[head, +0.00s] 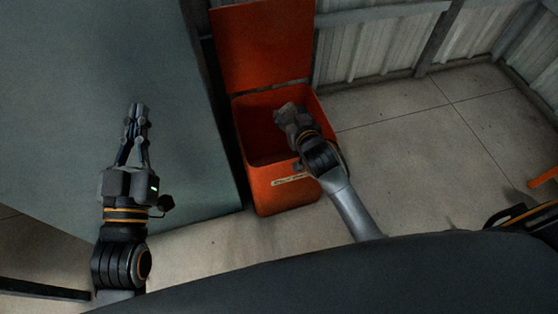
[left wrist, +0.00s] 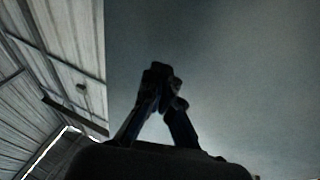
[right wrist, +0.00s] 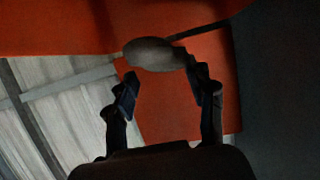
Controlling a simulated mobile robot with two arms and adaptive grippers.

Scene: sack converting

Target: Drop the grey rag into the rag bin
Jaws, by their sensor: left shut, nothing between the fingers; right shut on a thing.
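The rag bin (head: 283,196) is an orange box with its lid (head: 262,45) raised at the back and a label on its front. My right gripper (head: 296,126) is over the bin's open mouth, shut on the grey rag (head: 288,112). The rag also shows at the fingertips in the right wrist view (right wrist: 155,54), with the orange bin (right wrist: 180,105) behind it. I cannot tell how far below the rim the rag hangs. My left gripper (head: 137,108) is shut and empty, over the grey-green surface left of the bin; its closed fingers show in the left wrist view (left wrist: 160,72).
A large grey-green surface (head: 90,60) stands close along the bin's left side. A corrugated metal wall (head: 380,45) is behind the bin. The concrete floor (head: 420,150) to the right is mostly clear, with an orange piece (head: 543,178) at the right edge.

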